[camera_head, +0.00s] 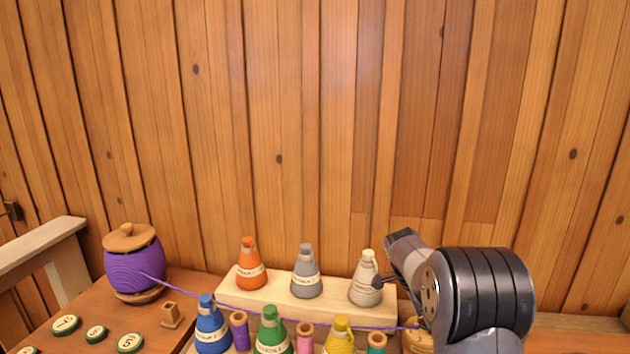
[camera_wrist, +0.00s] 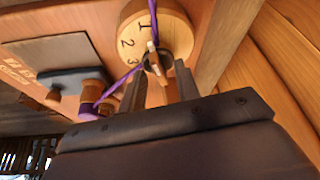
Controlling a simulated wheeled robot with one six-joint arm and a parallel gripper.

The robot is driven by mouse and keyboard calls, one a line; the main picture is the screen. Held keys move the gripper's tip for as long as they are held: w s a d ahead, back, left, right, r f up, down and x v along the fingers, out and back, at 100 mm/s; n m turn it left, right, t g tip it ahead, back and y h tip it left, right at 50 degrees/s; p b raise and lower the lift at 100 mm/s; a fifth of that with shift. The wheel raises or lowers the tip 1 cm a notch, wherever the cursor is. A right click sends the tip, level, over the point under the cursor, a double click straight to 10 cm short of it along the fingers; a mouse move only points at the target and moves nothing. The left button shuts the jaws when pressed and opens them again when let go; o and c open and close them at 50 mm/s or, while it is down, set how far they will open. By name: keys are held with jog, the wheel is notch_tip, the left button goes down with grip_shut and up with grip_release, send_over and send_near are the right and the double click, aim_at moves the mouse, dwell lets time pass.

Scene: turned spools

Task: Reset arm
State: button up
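My gripper (camera_wrist: 160,80) shows in the wrist view with its two dark fingers apart and a gap between them. I see nothing clearly held in it. Beyond the fingertips is a round wooden dial (camera_wrist: 172,22) marked 1, 2, 3, with a small pointer at its middle. I cannot tell if the fingers touch the pointer. In the head view my arm is bent at the lower right, and the fingers cannot be made out.
Purple thread runs from the purple spool jar (camera_head: 133,268) across a stepped wooden rack (camera_head: 330,313) of coloured cones and small spools. Numbered green discs (camera_head: 66,324) lie on the table at left. A plank wall (camera_head: 290,120) stands behind; the space above the rack is clear.

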jog(key=shift+r, duration=0.1)
dwell(0.3)
jog(key=v, duration=1.1)
jog(key=x, duration=1.1)
jog(key=shift+f, duration=0.25)
jog(key=shift+s+r+n+t+p, duration=0.15)
jog(key=shift+r+n+t+p, duration=0.25)
jog(key=shift+n, duration=0.5)
jog(key=n+t+p, duration=0.1)
jog(key=n+p, duration=0.1)
jog(key=n, duration=0.1)
jog(key=shift+s+y, duration=0.1)
jog(key=shift+y, duration=0.2)
jog(key=n+t+p, duration=0.1)
jog(key=n+p, duration=0.2)
jog(key=p, duration=0.1)
jog(key=shift+s+d+n+y, duration=0.1)
jog(key=shift+n+y, duration=0.2)
jog(key=shift+n+p, duration=0.3)
jog(key=shift+p, duration=0.3)
jog(key=shift+f+n+t, duration=0.15)
jog(key=shift+n+t, duration=0.15)
